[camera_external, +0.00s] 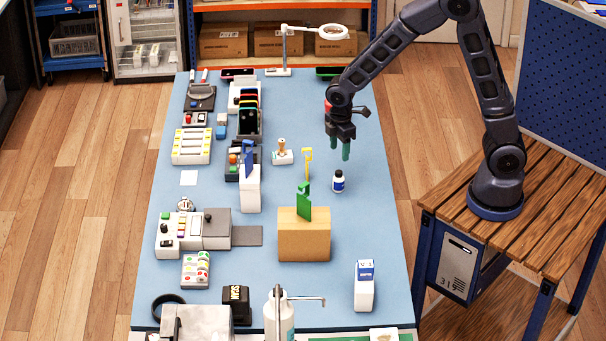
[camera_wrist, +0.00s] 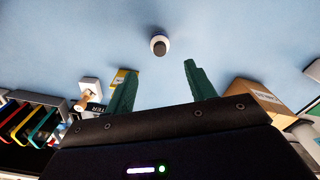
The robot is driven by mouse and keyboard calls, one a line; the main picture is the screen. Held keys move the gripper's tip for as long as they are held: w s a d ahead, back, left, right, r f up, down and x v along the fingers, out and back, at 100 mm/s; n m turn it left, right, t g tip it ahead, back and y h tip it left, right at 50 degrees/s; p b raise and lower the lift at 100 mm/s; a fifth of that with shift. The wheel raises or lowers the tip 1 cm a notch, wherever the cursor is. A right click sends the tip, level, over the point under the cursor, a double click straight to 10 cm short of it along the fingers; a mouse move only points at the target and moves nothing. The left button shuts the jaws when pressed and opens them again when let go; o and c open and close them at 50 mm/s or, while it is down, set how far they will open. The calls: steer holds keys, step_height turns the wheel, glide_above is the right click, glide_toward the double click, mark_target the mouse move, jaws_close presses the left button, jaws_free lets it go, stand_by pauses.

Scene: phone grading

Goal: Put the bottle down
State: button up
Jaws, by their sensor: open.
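A small white bottle (camera_external: 338,182) with a dark cap and a blue label stands upright on the blue table (camera_external: 370,220). In the wrist view the bottle (camera_wrist: 160,45) shows from above, beyond the fingertips and roughly centred between them. My gripper (camera_external: 340,150) has green fingers, is open and empty, and hangs above the table, behind the bottle in the external view. In the wrist view my gripper's fingers (camera_wrist: 160,80) are spread apart with nothing between them. The bottle is apart from both fingers.
A yellow item (camera_external: 307,162) stands left of the bottle. A cardboard box (camera_external: 304,240) with a green piece on top is nearer the camera. A white stand with a wooden handle (camera_external: 282,152) is further left. The table right of the bottle is clear.

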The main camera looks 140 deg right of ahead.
steer(key=w+a+r+n+t, duration=0.1)
steer(key=w+a+r, duration=0.3)
steer(key=a+r, duration=0.6)
steer(key=w+a+r+n+t, duration=0.1)
steer(key=w+a+r, duration=0.5)
steer(key=a, duration=0.7)
steer(key=s+a+r+t, duration=0.1)
steer(key=s+a+r, duration=0.2)
steer(key=a, duration=0.4)
steer(key=s+a+r+n, duration=0.1)
steer(key=s+a+r, duration=0.2)
steer(key=s+a, duration=0.2)
steer(key=s+a+r+t, duration=0.1)
steer(key=s+a+r, duration=0.2)
steer(key=a, duration=0.7)
steer(key=shift+s+n+t, duration=0.3)
steer(key=shift+s, duration=0.45)
steer(key=shift+a, duration=0.1)
